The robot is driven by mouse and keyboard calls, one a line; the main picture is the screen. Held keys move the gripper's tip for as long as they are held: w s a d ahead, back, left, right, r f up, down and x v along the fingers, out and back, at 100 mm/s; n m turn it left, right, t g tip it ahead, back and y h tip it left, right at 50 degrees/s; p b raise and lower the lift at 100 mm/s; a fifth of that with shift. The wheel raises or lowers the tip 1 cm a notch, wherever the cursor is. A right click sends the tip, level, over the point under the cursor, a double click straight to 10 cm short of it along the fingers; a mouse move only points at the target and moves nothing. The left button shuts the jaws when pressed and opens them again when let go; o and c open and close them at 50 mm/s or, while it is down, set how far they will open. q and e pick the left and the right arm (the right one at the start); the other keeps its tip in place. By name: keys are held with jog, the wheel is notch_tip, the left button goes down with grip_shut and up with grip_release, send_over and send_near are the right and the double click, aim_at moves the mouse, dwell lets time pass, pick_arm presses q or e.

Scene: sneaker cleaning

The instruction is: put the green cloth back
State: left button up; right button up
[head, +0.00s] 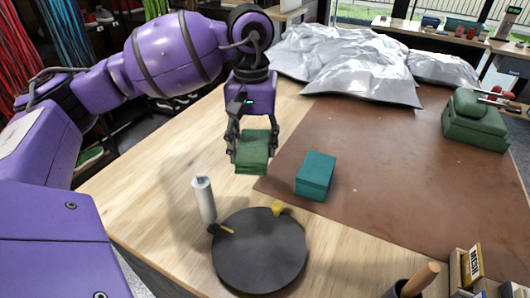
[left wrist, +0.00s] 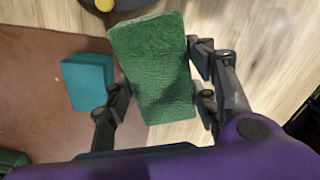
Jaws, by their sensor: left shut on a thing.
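The green cloth (head: 253,153) is a folded block held by my left gripper (head: 252,143). The fingers press on its two sides, above the table beside the brown mat's left edge. In the left wrist view the cloth (left wrist: 155,72) lies between the fingers of the gripper (left wrist: 160,85), with pale wood below it. A teal block (head: 317,174) rests on the brown mat to the right of the held cloth; it also shows in the left wrist view (left wrist: 88,82). My right gripper is in neither view.
A dark round tray (head: 258,262) and a white bottle (head: 203,199) stand in front of the held cloth. Silvery bags (head: 345,65) lie at the back. The brown mat (head: 385,160) is mostly clear.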

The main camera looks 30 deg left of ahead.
aim_at(262, 132)
pick_arm(q)
jog(key=w, duration=0.1)
jog(key=w+f, duration=0.1)
jog(key=w, duration=0.2)
jog(key=shift+w+a+f, duration=0.35)
jog(key=shift+f, duration=0.05)
jog(key=w+f, duration=0.2)
jog(key=f, duration=0.1)
jog(key=w+a+f, duration=0.1)
jog(key=w+f, duration=0.1)
jog(key=w, duration=0.1)
jog(key=shift+f+p, duration=0.35)
jog(key=shift+f, duration=0.05)
jog(key=shift+w+f, duration=0.15)
jog(key=shift+f, duration=0.05)
jog(key=shift+w+a+f, duration=0.1)
jog(key=shift+f, duration=1.85)
jog(key=o, duration=1)
jog(key=shift+r, duration=0.1)
notch_tip(262, 132, up, 12)
jog(key=shift+r+b, duration=0.2)
jog(key=shift+b, duration=0.1)
